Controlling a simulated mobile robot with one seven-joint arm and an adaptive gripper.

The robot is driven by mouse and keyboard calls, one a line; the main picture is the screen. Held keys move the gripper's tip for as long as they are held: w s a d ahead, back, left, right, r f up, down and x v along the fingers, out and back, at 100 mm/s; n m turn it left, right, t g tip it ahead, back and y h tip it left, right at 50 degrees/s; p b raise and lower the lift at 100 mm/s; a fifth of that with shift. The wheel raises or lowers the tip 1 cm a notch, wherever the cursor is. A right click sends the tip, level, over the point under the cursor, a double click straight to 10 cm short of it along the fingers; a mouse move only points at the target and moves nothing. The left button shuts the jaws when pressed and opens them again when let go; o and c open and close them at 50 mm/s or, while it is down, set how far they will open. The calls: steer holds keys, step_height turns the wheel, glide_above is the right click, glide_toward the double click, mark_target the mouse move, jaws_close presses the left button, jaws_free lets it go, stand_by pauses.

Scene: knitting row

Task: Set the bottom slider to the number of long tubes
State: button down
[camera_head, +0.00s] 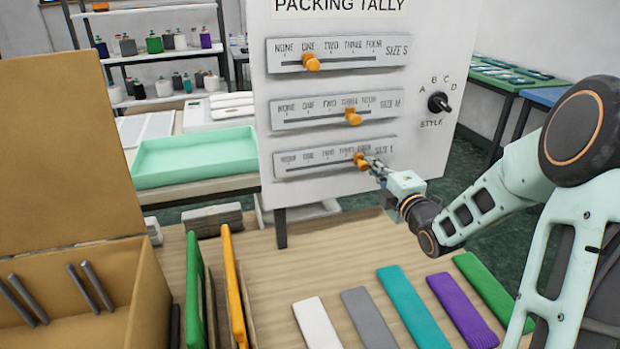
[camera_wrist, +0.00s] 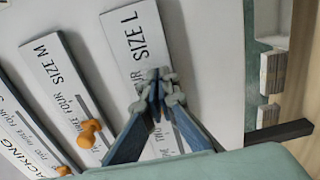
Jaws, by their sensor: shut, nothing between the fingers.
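The white panel (camera_head: 420,60) carries three sliders. The bottom one, the SIZE L slider (camera_head: 292,170), has an orange knob (camera_head: 360,159) toward the right of its track, around THREE to FOUR; I cannot tell exactly which. My gripper (camera_head: 374,163) is shut and empty, its tips at the knob's right side; whether they touch is unclear. In the wrist view the shut fingertips (camera_wrist: 156,92) lie over the SIZE L plate (camera_wrist: 125,50) and hide its knob. Several long dark grey tubes (camera_head: 90,287) lean inside the cardboard box (camera_head: 145,290) at left; its near part is cut off.
The SIZE M knob (camera_head: 353,117) is at THREE and the SIZE S knob (camera_head: 311,62) at ONE. A STYLE dial (camera_head: 438,102) sits at right. Coloured flat strips (camera_head: 412,305) lie on the wooden table. A green tray (camera_head: 195,158) stands behind, left of the panel.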

steer(key=shift+s+a+b, duration=0.8)
steer(key=shift+a+b, duration=0.45)
steer(key=shift+a, duration=0.7)
steer(key=shift+s+a+b, duration=0.8)
steer(key=shift+a+b, duration=0.5)
steer(key=shift+a, duration=0.65)
steer(key=shift+s+a+b, duration=0.8)
steer(key=shift+a+b, duration=0.45)
steer(key=shift+a, duration=0.7)
steer(key=shift+w+d+b, duration=0.2)
steer(key=shift+d+b, duration=0.2)
steer(key=shift+d, duration=0.2)
steer(key=b, duration=0.1)
glide_toward(325, 165)
steer(key=shift+v, duration=0.9)
steer(key=shift+r, duration=0.1)
